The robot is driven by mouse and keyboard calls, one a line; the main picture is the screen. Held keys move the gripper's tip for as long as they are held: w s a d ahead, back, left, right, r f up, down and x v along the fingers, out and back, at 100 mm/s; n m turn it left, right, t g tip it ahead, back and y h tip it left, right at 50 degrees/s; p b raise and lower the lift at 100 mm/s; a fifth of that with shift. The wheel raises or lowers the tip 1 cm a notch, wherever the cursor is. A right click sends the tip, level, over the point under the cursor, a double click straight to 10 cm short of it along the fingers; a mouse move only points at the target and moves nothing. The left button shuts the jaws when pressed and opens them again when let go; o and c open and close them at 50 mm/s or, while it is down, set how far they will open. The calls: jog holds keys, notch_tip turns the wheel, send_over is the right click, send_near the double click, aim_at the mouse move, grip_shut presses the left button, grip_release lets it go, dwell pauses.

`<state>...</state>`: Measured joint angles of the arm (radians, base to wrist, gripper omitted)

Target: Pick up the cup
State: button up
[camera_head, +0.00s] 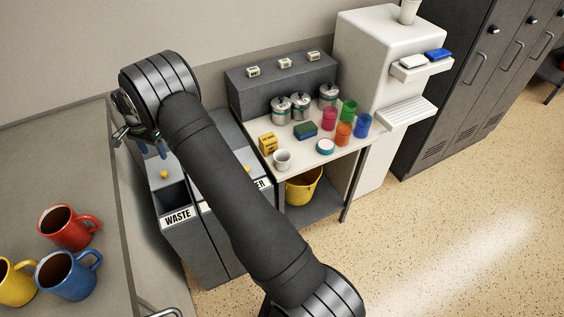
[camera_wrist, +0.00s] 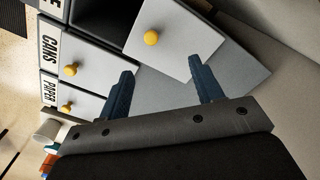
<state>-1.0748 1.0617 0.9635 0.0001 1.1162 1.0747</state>
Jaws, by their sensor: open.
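A small white cup (camera_head: 282,159) stands upright at the near left corner of the small table. Red, green, orange and blue tumblers (camera_head: 344,134) stand further right on it. Red, blue and yellow mugs (camera_head: 68,228) with dark contents stand on the surface at the left, and a pale cup (camera_head: 409,11) sits on the white unit. My gripper (camera_head: 152,150) is above the bins, left of the small table, apart from all cups. In the wrist view, my gripper's blue fingers (camera_wrist: 164,82) are spread with nothing between them. A whitish round thing (camera_wrist: 47,128) at the left edge is unclear.
Bins marked WASTE (camera_head: 178,216) and others, with yellow knobs, lie below my gripper. The small table (camera_head: 313,164) also holds canisters (camera_head: 300,106), a yellow box (camera_head: 267,143), a sponge (camera_head: 306,130) and a round tin (camera_head: 325,146). A yellow bucket (camera_head: 304,187) is underneath. My arm hides part of the bins.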

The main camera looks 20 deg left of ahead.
jog(key=shift+o, duration=1.3)
jog(key=w+d+r+n+t+h, duration=0.1)
jog(key=w+d+r+n, duration=0.1)
jog(key=w+d+n, duration=0.55)
jog(key=w+d+r+n+h, duration=0.25)
jog(key=d+n, duration=0.55)
jog(key=d, duration=0.7)
jog(key=w+d+r+n+t+h, duration=0.1)
jog(key=w+d+r+n, duration=0.25)
jog(key=d+n, duration=0.65)
jog(key=m, duration=0.2)
send_near(284, 159)
jog(key=d+f, duration=0.1)
jog(key=d, duration=0.1)
jog(key=shift+s+d+f+y, duration=0.25)
jog(key=shift+s+f, duration=0.15)
jog(key=shift+s+x, duration=0.2)
jog(key=shift+x, duration=2.5)
jog(key=shift+d, duration=0.1)
jog(key=c, duration=1)
